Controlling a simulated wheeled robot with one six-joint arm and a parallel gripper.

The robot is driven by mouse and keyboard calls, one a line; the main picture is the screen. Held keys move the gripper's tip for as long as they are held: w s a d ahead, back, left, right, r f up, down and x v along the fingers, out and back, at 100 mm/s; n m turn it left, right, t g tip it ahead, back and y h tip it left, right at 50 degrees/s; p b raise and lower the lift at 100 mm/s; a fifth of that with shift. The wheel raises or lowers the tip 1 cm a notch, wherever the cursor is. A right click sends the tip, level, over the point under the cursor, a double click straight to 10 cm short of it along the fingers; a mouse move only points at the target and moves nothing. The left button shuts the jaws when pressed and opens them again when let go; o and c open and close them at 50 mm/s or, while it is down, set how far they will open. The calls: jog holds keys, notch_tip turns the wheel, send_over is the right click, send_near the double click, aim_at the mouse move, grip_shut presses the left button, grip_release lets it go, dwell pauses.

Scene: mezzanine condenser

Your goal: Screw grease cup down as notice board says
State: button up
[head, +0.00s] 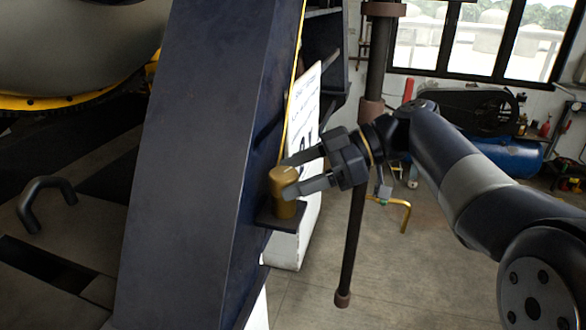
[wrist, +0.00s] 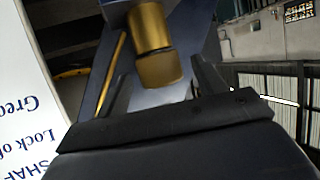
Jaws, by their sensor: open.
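The brass grease cup (head: 283,180) stands upright on a small dark bracket (head: 279,219) on the side of a dark blue beam. My gripper (head: 289,176) comes in from the right, open, with its fingers at the cup's upper part. In the wrist view the cup (wrist: 152,45) shows between and beyond the two spread fingers (wrist: 160,80). I cannot tell whether either finger touches it. The white notice board (head: 305,95) is behind my gripper, partly hidden. In the wrist view the board (wrist: 25,95) is upside down and cut off, with parts of words like "Lock of" readable.
The large dark blue beam (head: 195,150) is close on the left of the cup. A dark vertical pipe (head: 357,210) stands behind my gripper. A bent yellow pipe (head: 405,215) and a blue tank (head: 510,152) are further back. Open floor (head: 430,280) lies right of the pipe.

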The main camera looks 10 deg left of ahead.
jog(key=shift+s+a+f, duration=0.1)
jog(key=shift+a+f, duration=0.1)
jog(key=shift+a, duration=0.2)
jog(key=c, duration=1)
